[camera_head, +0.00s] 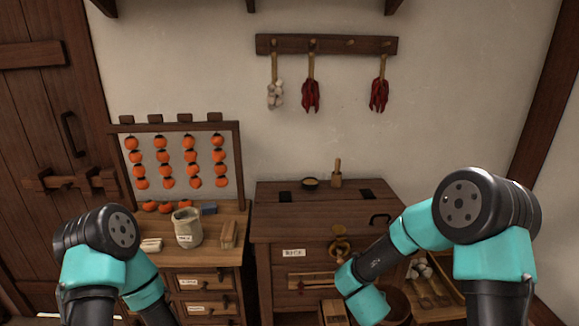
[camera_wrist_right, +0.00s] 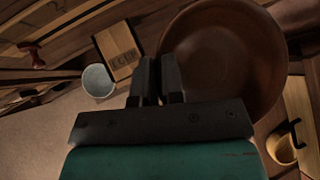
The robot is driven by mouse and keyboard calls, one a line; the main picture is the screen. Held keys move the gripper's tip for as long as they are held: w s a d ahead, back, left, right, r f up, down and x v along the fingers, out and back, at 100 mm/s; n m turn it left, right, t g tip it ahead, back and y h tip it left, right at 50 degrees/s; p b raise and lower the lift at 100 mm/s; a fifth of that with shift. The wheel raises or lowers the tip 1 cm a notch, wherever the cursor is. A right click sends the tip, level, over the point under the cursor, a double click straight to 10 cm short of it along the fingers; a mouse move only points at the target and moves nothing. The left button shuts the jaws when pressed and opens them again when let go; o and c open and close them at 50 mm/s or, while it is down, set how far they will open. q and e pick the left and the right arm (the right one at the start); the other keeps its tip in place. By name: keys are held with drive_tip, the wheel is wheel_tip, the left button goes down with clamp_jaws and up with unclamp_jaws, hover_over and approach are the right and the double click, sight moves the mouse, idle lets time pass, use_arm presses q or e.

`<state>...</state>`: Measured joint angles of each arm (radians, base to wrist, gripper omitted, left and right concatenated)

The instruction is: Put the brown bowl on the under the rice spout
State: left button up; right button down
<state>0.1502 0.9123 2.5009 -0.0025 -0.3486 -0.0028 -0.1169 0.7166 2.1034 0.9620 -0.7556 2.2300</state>
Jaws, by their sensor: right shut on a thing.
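The brown bowl (camera_wrist_right: 225,55) fills the upper right of the right wrist view, its round inside empty. In the head view it shows partly (camera_head: 399,305) at the bottom edge, beside my right arm. My right gripper (camera_wrist_right: 158,70) is shut on the bowl's near rim. Whether the bowl hangs clear of a surface is hard to tell. A wooden spout-like fitting (camera_head: 340,246) sits on the front of the dark cabinet (camera_head: 277,228), near a small white label (camera_head: 293,253). My left gripper is outside the frames; only its arm shows at lower left.
A labelled wooden box (camera_wrist_right: 120,50) and a pale round vessel (camera_wrist_right: 97,80) lie beside the bowl in the wrist view. A tray (camera_head: 440,305) with utensils stands right of the bowl. A jar (camera_head: 187,228) and a persimmon rack (camera_head: 240,180) are at left.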

drive_tip(key=shift+m+g+h, duration=0.3)
drive_tip(key=shift+m+h, duration=0.2)
drive_tip(key=shift+m, duration=0.1)
drive_tip(key=a+r, duration=0.1)
drive_tip(key=r, duration=0.2)
drive_tip(key=a+r, duration=0.1)
drive_tip(key=shift+s+a+r, duration=0.3)
drive_tip(key=shift+s, duration=0.1)
drive_tip(key=shift+f, duration=0.1)
drive_tip(key=w+f+n+t+y, duration=0.1)
drive_tip(key=w+f+n+y, duration=0.3)
drive_tip(key=w+f+n, duration=0.1)
wheel_tip(320, 180, down, 3)
drive_tip(key=shift+w+r+n, duration=0.1)
drive_tip(key=shift+w+n, duration=0.2)
drive_tip(key=shift+w, duration=0.5)
drive_tip(key=s+r+m+g+h, duration=0.1)
drive_tip(key=s+r+m+h, duration=0.3)
drive_tip(key=r, duration=0.4)
drive_tip(key=s+m, duration=0.1)
drive_tip(key=s, duration=0.1)
drive_tip(key=shift+s+m, duration=0.3)
